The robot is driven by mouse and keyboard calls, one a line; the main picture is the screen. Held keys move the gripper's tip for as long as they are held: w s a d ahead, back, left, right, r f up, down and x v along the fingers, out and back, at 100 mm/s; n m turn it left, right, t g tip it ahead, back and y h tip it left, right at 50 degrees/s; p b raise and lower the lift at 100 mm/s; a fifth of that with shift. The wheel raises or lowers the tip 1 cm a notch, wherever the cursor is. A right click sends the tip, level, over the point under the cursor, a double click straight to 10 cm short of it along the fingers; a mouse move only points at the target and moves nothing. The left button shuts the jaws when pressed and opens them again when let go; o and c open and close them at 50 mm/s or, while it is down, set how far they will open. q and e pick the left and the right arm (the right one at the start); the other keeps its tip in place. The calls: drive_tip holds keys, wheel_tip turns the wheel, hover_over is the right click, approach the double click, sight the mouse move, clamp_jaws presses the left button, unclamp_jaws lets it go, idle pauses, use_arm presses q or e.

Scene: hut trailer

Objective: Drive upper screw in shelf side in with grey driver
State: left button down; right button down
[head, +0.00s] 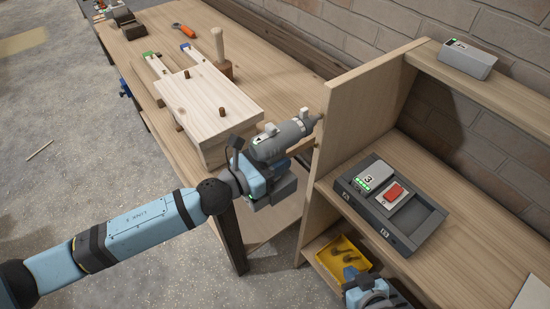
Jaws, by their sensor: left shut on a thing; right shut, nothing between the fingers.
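The grey driver (282,140) is held in my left gripper (264,166), which is shut on it. Its narrow nose points right, at the outer face of the wooden shelf side (340,125), near the front edge. The tip is at or very close to the panel; I cannot tell whether it touches. The upper screw cannot be made out there. My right gripper (372,294) is shut and empty at the bottom edge, in front of the lower shelf and partly cut off by the picture.
A charger dock (428,229) with a battery and a red block stands on the middle shelf. A grey battery box (467,59) lies on the top shelf. A yellow tray (336,245) with small parts is below. The workbench (125,75) behind holds a wooden assembly (208,100).

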use_arm(q)
drive_tip(key=shift+w+d+r, duration=0.15)
drive_tip(key=shift+w+d, duration=0.1)
drive_tip(key=shift+d, duration=0.05)
idle(0.7)
drive_tip(key=shift+v, duration=1.6)
drive_tip(key=w+a+b, duration=0.1)
drive_tip(key=w+a, duration=0.2)
drive_tip(key=a, duration=0.4)
drive_tip(key=shift+w+a, duration=0.15)
drive_tip(key=shift+w, duration=0.05)
